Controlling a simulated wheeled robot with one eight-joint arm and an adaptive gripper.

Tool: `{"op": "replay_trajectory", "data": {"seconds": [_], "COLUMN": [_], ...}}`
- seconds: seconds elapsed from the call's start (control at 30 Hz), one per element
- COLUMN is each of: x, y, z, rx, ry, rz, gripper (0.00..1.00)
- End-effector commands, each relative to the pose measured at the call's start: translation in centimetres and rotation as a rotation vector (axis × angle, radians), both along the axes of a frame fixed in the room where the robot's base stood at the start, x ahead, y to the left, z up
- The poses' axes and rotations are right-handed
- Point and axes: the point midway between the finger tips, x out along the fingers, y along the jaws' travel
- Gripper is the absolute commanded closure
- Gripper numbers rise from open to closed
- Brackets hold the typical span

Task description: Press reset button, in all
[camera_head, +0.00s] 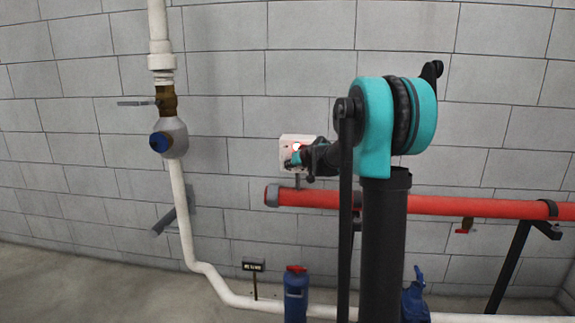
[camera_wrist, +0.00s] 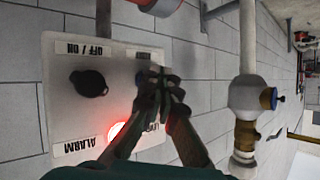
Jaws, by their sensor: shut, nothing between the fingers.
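A white control box (camera_head: 289,145) hangs on the grey block wall and fills the left of the wrist view (camera_wrist: 70,112). There its lettering is turned over. A black knob (camera_wrist: 88,83) sits by the OFF / ON label (camera_wrist: 84,48). A red light (camera_wrist: 117,131) glows near the ALARM label (camera_wrist: 78,149). My gripper (camera_wrist: 163,88) is shut and empty, its fingertips in front of the box's right part. It covers part of the box in the head view (camera_head: 298,158). No reset button is plainly visible; that area is partly hidden by the fingers. I cannot tell whether the fingertips touch the box.
A red pipe (camera_head: 455,206) runs along the wall below and right of the box. A white vertical pipe (camera_head: 180,205) with a blue-capped valve (camera_head: 168,140) stands left. A blue and red fitting (camera_head: 296,292) and a small sign (camera_head: 253,265) stand low in front.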

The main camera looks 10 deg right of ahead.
Motion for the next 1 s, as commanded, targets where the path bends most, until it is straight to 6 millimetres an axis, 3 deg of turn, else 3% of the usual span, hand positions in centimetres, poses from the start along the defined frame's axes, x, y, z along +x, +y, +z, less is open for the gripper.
{"op": "replay_trajectory", "data": {"seconds": [1.0], "x": [0.76], "y": [-0.22], "z": [0.01], "rx": [0.000], "ry": [0.000], "rz": [0.000], "gripper": [1.00]}}
